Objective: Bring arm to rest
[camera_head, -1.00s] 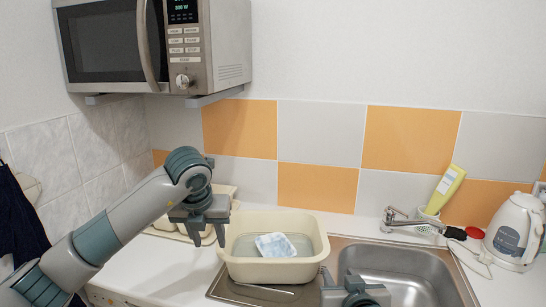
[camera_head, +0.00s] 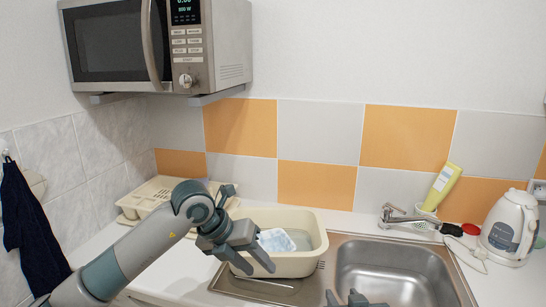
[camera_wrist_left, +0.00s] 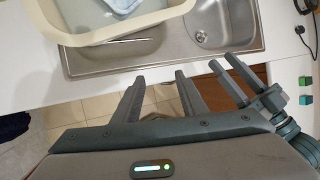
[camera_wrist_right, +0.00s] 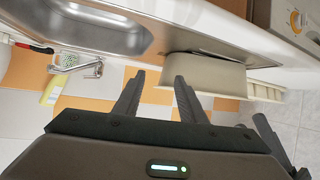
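My left gripper (camera_head: 258,268) reaches in from the left, in front of the cream basin. It is open and empty; in the left wrist view its fingers (camera_wrist_left: 159,78) stand apart over the counter's front edge and floor. My right gripper (camera_head: 343,298) shows only its fingertips at the bottom edge of the head view, in front of the sink. In the right wrist view its fingers (camera_wrist_right: 160,76) are apart with nothing between them. Most of my right arm is out of the head view.
The cream basin (camera_head: 318,262) holds water and a pale blue cloth (camera_head: 276,240), beside the steel sink (camera_head: 395,270). A cream dish rack (camera_head: 150,195) stands behind my left arm. A kettle (camera_head: 510,230) and yellow bottle (camera_head: 442,187) are at right. A microwave (camera_head: 225,45) hangs above.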

